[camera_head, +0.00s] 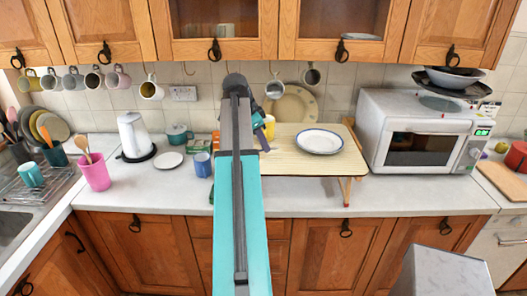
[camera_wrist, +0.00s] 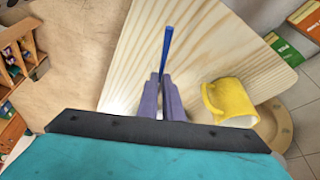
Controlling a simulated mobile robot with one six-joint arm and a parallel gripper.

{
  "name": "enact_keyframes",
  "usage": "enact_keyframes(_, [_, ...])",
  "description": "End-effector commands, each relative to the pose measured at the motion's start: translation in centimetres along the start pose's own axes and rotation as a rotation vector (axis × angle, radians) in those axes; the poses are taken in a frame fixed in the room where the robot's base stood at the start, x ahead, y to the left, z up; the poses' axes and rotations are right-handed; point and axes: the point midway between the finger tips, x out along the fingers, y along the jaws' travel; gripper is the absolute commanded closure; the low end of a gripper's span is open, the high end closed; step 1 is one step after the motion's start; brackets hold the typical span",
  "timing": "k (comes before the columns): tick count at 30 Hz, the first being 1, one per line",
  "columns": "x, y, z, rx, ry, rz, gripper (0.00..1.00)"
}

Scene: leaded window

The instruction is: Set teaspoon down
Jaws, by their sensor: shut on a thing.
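My gripper (camera_wrist: 164,88) is shut on a slim blue thing, which I take to be the teaspoon (camera_wrist: 167,48). It points away from the fingers over a pale wooden board in the wrist view. I cannot tell whether it touches the board. In the head view, my arm hides most of the gripper (camera_head: 262,145) near the left end of the small wooden table (camera_head: 290,160); the teaspoon cannot be made out there.
A yellow mug (camera_wrist: 232,102) is right of the fingers in the wrist view. A blue-rimmed plate (camera_head: 320,141) sits on the table. A blue mug (camera_head: 203,164) and a saucer (camera_head: 168,160) stand left. A microwave (camera_head: 416,135) is right. The table's front middle is clear.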

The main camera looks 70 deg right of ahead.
Motion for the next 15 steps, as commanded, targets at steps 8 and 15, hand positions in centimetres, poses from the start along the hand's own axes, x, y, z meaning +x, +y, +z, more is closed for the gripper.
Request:
enact_keyframes(8, [0.7,-1.0,0.0,0.0,-0.001,0.002,1.0])
enact_keyframes(15, [2.4,-0.9,0.7,-0.001,-0.001,0.002,1.0])
